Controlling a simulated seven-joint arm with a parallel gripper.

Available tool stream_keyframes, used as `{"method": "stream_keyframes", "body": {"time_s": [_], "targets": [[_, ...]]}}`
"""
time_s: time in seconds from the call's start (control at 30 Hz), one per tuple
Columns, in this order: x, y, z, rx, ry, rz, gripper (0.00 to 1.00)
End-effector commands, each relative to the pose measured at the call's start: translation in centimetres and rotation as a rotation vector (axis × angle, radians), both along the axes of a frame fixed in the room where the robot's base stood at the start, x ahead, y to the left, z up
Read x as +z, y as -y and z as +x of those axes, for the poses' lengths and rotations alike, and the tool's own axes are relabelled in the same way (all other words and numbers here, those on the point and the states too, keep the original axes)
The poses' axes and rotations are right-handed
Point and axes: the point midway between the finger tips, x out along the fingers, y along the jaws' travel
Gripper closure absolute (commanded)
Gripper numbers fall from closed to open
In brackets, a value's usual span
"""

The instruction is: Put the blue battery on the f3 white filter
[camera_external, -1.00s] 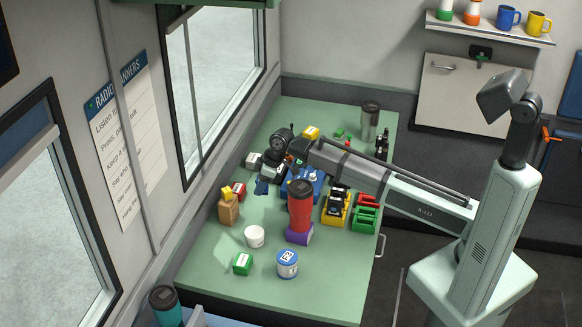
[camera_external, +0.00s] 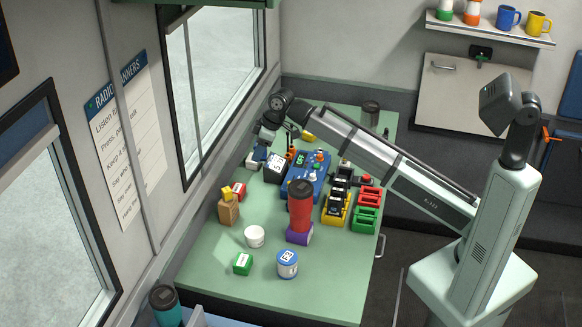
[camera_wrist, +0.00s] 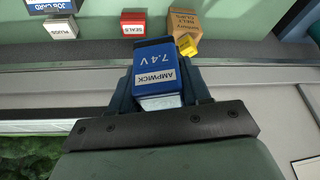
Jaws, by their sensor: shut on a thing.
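My gripper (camera_wrist: 160,100) is shut on the blue battery (camera_wrist: 156,68), labelled AMPWICK 7.4 V. In the external view my gripper (camera_external: 263,144) is above the far left part of the green table, with a small part of the blue battery (camera_external: 260,154) showing below it. A plain white round tub (camera_external: 254,237) stands on the near left part of the table, apart from my gripper. I cannot read an f3 mark on it, so I cannot tell if it is the f3 white filter.
A blue device (camera_external: 305,180) is mid-table. A carton (camera_external: 229,211) and a SEALS box (camera_wrist: 133,23) are by the window wall.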

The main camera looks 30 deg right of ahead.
Motion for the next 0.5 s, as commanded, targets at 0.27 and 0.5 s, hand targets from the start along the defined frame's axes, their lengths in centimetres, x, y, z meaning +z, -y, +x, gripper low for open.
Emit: {"method": "stream_keyframes", "body": {"time_s": [0.27,0.5], "targets": [[0.1,-2.4,-5.9,0.102,-0.001,0.0,0.89],[0.2,-4.9,-14.1,0.25,0.0,0.0,0.89]]}}
